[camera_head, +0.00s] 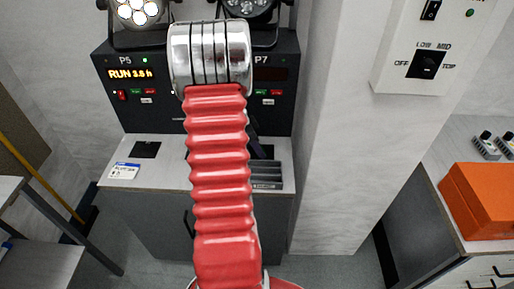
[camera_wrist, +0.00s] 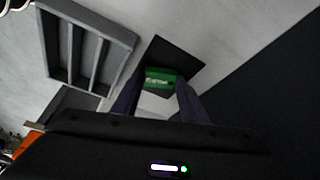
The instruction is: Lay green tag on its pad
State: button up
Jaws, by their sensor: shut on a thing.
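The green tag (camera_wrist: 160,78) is between the two dark fingers of my gripper (camera_wrist: 158,92) in the wrist view, and the gripper is shut on it. A black square pad (camera_wrist: 178,52) shows on the pale counter just beyond the tag, and the tag overlaps its near part. I cannot tell whether the tag touches the pad or is held above it. In the head view my red arm hides the tag, this pad and most of my gripper.
A grey slotted tray (camera_wrist: 128,41) lies beside the pad; its slots look empty. Another dark patch (camera_wrist: 70,101) shows by the tray. The black unit (camera_head: 112,100) stands behind.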

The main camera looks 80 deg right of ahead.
jog(key=o, duration=1.1)
jog(key=v, duration=1.2)
